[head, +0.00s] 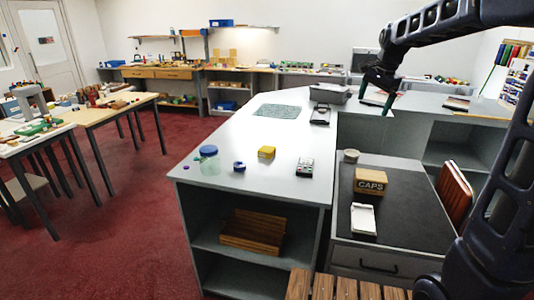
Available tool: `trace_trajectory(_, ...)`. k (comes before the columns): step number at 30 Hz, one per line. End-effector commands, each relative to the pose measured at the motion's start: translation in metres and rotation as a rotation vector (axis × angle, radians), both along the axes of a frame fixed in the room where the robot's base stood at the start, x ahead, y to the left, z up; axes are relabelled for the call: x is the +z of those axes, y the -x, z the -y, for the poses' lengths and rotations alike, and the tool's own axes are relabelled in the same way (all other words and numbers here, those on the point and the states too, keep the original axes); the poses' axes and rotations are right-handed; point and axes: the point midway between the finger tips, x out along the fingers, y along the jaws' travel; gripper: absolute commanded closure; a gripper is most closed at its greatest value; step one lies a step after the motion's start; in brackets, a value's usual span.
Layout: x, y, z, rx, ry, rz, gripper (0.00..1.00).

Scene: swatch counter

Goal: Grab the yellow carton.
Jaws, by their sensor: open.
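The yellow carton (266,152) is a small box standing on the light grey counter (240,174), near its front end. My gripper (375,106) is in the upper right of the head view, raised with its fingers pointing down. It is open and nothing shows between its fingers. It is well apart from the carton, to the right of it and farther back.
Left of the carton are a clear jar with a blue lid (209,160) and a small blue item (239,166). A dark device with buttons (305,167) lies to its right. A brown box marked CAPS (370,181) stands on the lower dark surface.

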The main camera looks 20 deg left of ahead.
Motion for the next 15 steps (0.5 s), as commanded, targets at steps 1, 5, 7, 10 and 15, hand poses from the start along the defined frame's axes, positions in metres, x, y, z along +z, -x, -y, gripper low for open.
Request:
trace_trajectory(1,-0.004,-0.014,-0.015,-0.028,-0.004,-0.017,0.06)
trace_trajectory(5,-0.012,-0.044,-0.049,-0.122,-0.016,-0.053,0.06)
trace_trajectory(7,-0.019,-0.059,-0.07,-0.172,-0.02,-0.073,0.06)
trace_trajectory(10,-0.03,-0.079,-0.1,-0.243,-0.024,-0.1,0.06)
trace_trajectory(15,-0.052,-0.109,-0.155,-0.367,-0.025,-0.14,0.06)
